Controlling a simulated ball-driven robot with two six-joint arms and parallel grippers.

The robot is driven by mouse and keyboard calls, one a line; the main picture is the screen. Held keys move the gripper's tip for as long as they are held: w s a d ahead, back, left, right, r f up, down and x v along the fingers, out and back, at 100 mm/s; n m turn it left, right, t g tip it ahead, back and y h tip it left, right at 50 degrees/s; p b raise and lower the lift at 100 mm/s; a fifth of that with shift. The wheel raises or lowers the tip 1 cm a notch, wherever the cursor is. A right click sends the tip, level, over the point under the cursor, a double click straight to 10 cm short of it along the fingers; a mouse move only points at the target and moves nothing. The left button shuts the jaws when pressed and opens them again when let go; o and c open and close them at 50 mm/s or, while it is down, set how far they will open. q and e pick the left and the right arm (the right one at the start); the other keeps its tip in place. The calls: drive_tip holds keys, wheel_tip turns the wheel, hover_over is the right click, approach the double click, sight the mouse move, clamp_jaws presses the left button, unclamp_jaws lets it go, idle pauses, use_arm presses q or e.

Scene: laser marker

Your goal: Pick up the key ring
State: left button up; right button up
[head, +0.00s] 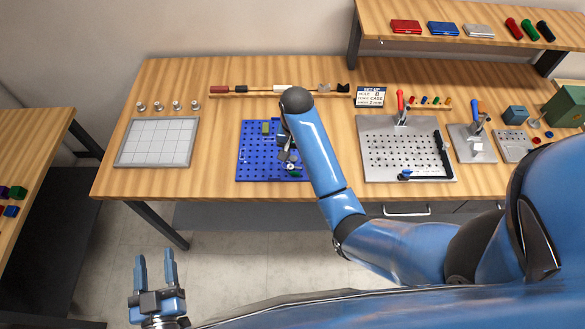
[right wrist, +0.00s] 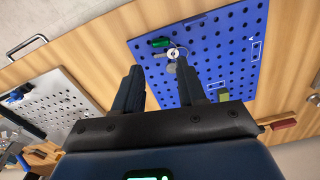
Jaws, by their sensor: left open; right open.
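The key ring (right wrist: 173,53), with a silvery round piece and a dark green fob (right wrist: 159,43), lies on the blue perforated board (right wrist: 225,50). In the head view the key ring (head: 291,168) shows small near the board's (head: 255,160) right front part, partly hidden by my right gripper. My right gripper (right wrist: 160,67) is open and empty, its fingers pointing toward the board. In the right wrist view the key ring appears just beyond and between the fingertips; they look apart from it. My left gripper (head: 154,256) is open and empty, off the table's front at lower left.
A white gridded plate (head: 158,142) lies left of the board. A grey perforated plate (head: 390,172) with a red-handled clamp (head: 401,102) lies to the right. A rail with tools (head: 240,94) runs behind. Bare wood separates the board from the gridded plate.

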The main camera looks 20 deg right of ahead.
sight(295, 172)
drive_tip(key=shift+f+b, duration=0.45)
drive_tip(key=shift+f, duration=2.2)
drive_tip(key=shift+w+d+f+p, duration=0.1)
drive_tip(key=shift+f+p, duration=0.15)
drive_tip(key=shift+f, duration=0.5)
drive_tip(key=shift+w+f+p, duration=0.15)
drive_tip(key=shift+f+p, duration=0.1)
drive_tip(key=shift+f, duration=0.45)
drive_tip(key=shift+w+d+f+p, duration=0.1)
drive_tip(key=shift+f+p, duration=0.15)
drive_tip(key=shift+f, duration=1)
drive_tip(key=shift+a, duration=0.1)
drive_tip(key=shift+c, duration=0.4)
drive_tip(key=c, duration=0.7)
drive_tip(key=shift+o, duration=0.2)
drive_tip(key=shift+r, duration=0.2)
